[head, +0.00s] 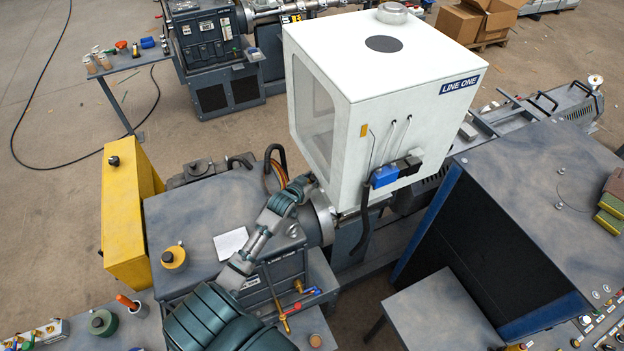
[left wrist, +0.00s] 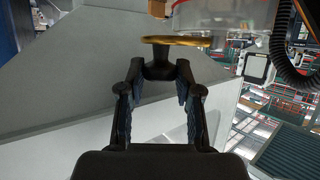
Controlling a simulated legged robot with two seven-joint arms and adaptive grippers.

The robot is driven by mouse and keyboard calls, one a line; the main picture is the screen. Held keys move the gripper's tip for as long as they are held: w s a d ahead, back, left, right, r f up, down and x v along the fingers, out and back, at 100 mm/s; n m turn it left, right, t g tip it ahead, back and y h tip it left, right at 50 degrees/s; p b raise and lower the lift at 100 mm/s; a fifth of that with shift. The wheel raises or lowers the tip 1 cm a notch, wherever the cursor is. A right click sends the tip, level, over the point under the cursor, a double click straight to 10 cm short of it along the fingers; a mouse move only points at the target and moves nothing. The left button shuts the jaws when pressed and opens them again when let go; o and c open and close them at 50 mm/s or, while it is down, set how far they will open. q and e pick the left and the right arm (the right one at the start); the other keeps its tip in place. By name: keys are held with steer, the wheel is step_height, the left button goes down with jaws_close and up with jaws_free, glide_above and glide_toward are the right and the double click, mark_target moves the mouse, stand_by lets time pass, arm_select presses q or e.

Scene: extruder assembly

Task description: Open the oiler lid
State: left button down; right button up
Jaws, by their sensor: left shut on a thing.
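In the left wrist view a thin brass disc (left wrist: 176,40), which looks like the oiler lid, shows nearly edge-on with a black knob (left wrist: 158,68) against it. My left gripper (left wrist: 159,72) is closed on this knob from both sides. A clear cup-like body (left wrist: 215,18), probably the oiler, shows behind the disc. I cannot tell whether the disc touches it. In the head view my left gripper (head: 301,186) is small beside the white housing, and the lid cannot be made out there. My right gripper is not in view.
The white LINE ONE housing (head: 345,110) stands close to my left gripper. A grey cabinet top (head: 195,205) with a paper sheet (head: 231,243) lies left of the arm. A yellow box (head: 125,220) stands at its far left. A dark ribbed hose (left wrist: 290,45) hangs right in the wrist view.

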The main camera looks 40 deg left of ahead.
arm_select(q)
steer(key=c, duration=0.8)
jaws_free()
